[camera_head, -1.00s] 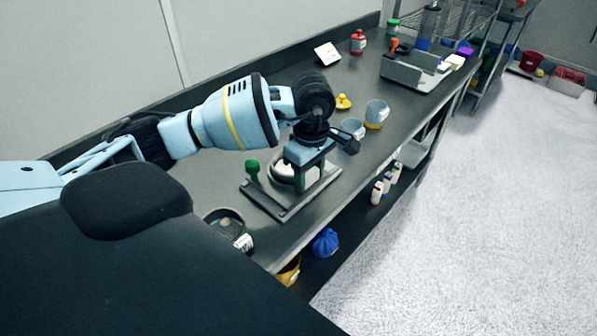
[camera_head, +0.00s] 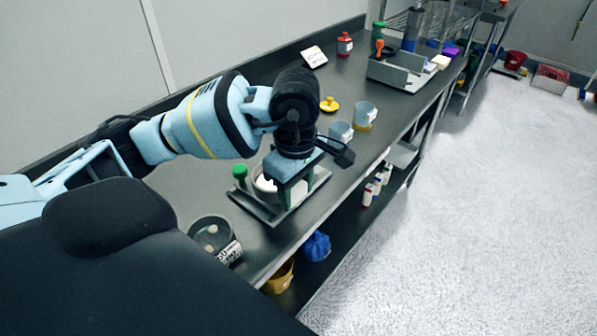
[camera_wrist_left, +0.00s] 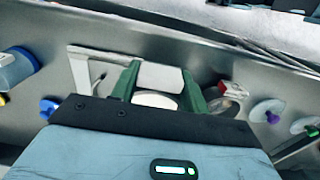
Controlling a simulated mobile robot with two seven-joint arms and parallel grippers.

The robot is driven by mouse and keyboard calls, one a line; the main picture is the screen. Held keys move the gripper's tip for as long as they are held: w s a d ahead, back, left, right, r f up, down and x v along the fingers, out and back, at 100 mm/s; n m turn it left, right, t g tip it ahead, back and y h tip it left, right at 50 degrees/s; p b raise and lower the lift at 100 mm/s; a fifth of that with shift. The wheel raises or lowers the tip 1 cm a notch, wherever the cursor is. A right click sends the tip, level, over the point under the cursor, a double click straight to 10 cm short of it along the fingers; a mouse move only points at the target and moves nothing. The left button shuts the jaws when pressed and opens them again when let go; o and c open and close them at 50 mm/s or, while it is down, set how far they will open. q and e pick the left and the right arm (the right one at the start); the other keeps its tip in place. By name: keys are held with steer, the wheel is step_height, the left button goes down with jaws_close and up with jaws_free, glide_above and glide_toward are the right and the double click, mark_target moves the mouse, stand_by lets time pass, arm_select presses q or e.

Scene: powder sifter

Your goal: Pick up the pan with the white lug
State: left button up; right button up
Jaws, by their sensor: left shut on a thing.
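My left gripper (camera_head: 289,190) is low over a flat grey stand with a green knob (camera_head: 239,171) on the worktop. Its green fingers (camera_wrist_left: 158,82) are shut on a white block, the white lug (camera_wrist_left: 158,77). A pale round shape, seemingly the pan with the white lug (camera_head: 263,183), shows beside the fingers in the head view. In the wrist view a white disc (camera_wrist_left: 155,100) shows between the fingers, partly hidden by the gripper body. I cannot tell whether the pan touches the stand. My right gripper is not in view.
A dark round container (camera_head: 212,232) with a label stands at the near left edge of the worktop (camera_head: 196,186). Two grey-blue cups (camera_head: 364,115) and a yellow knobbed thing (camera_head: 329,104) stand beyond the gripper. A grey tray (camera_head: 398,75) is farther back.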

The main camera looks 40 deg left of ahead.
arm_select(q)
steer(key=s+d, duration=0.5)
steer(key=s, duration=0.2)
steer(key=shift+s+r, duration=0.3)
steer(key=shift+r, duration=0.1)
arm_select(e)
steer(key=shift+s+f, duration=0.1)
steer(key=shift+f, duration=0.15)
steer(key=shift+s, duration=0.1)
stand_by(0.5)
